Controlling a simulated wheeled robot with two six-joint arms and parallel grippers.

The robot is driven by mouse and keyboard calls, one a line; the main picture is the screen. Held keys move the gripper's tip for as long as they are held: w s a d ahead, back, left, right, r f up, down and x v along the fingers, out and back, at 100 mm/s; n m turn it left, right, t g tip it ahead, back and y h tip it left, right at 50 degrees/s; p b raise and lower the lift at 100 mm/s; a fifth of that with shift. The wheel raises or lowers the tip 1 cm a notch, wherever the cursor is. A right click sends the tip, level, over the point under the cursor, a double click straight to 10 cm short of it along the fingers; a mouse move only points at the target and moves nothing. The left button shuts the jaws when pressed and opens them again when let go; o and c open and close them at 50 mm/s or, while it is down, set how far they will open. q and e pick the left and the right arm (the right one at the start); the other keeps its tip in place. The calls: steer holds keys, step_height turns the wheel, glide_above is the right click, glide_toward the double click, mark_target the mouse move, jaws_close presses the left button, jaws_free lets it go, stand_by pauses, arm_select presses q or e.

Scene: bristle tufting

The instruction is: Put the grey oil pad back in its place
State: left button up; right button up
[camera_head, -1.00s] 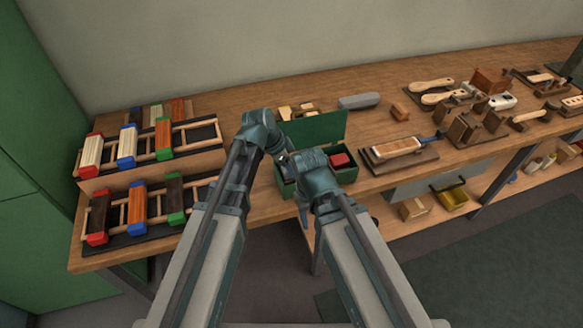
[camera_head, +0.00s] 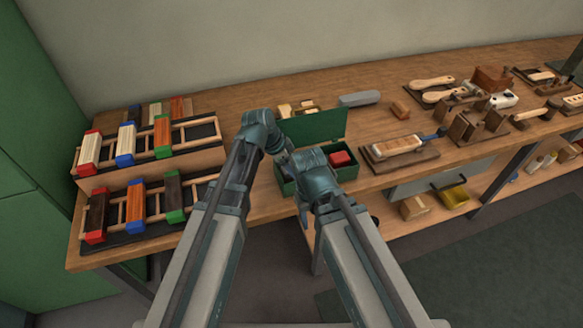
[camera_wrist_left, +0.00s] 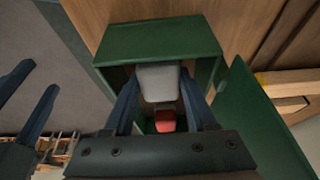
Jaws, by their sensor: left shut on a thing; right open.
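The grey oil pad (camera_wrist_left: 158,82) is a pale grey block. It shows between the fingers of my left gripper (camera_wrist_left: 158,94) in the left wrist view, with the gripper shut on it. The pad is within the outline of the open green box (camera_head: 313,127); I cannot tell whether it touches the floor. The box also shows in the left wrist view (camera_wrist_left: 160,38). In the head view my arms hide the pad and the left fingertips. My right gripper (camera_head: 303,212) is open and empty at the box's front; its fingers also show at the left wrist view's left edge (camera_wrist_left: 28,98).
A red block (camera_head: 341,158) sits in the box and shows in the left wrist view (camera_wrist_left: 165,121). A long grey block (camera_head: 359,98) lies behind the box. A brush block on a board (camera_head: 398,146) is to the right. Racks with coloured blocks (camera_head: 140,210) stand left.

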arm_select(q)
steer(key=shift+f+b, duration=0.4)
steer(key=shift+f, duration=0.05)
steer(key=o, duration=1.3)
steer(key=shift+o, duration=0.5)
steer(key=shift+r, duration=0.1)
steer(key=shift+r, duration=0.1)
steer(key=shift+r+p, duration=4.4)
steer(key=shift+p, duration=0.2)
